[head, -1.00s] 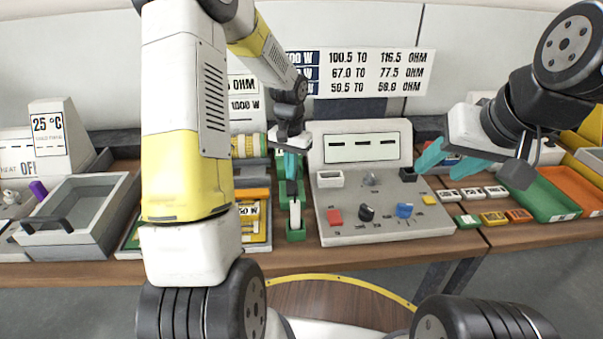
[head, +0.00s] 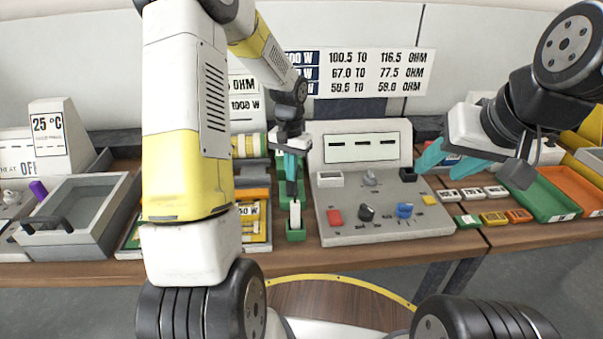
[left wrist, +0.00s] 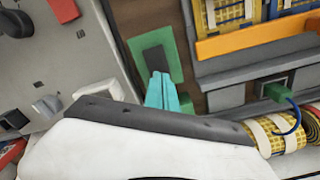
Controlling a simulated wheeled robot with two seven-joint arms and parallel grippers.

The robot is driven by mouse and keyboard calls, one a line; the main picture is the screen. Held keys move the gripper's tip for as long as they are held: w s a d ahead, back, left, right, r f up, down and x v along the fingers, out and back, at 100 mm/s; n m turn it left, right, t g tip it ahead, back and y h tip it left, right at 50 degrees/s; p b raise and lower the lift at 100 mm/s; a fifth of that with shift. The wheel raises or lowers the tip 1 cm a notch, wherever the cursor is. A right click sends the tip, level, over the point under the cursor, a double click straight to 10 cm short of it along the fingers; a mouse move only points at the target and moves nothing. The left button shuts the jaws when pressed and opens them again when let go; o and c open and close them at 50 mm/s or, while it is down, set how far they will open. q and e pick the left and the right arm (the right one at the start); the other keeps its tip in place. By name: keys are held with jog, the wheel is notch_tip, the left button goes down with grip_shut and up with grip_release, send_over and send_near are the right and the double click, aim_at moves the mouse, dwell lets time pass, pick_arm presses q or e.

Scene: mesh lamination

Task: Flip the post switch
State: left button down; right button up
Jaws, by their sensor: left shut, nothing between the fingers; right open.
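A narrow green fixture (head: 296,235) stands just left of the grey control panel, with a white upright piece (head: 295,213) at its front and a dark part behind. I take it for the post switch; its lever position is not clear. In the left wrist view it seems to be the green block with a dark top (left wrist: 172,47). My left gripper (head: 291,172) points down over its rear part, teal fingers closed together and empty. Its fingertips (left wrist: 160,80) overlap the block's near edge; contact cannot be told.
The grey control panel (head: 385,232) carries a red button, a black knob and a blue knob. Yellow parts in a tray (head: 255,228) lie left of the fixture. A grey box (head: 88,205) stands further left. Small coloured blocks and a green bin (head: 548,200) are at the right.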

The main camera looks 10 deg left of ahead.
pick_arm(q)
jog(key=shift+f, duration=0.8)
jog(key=shift+r, duration=3.55)
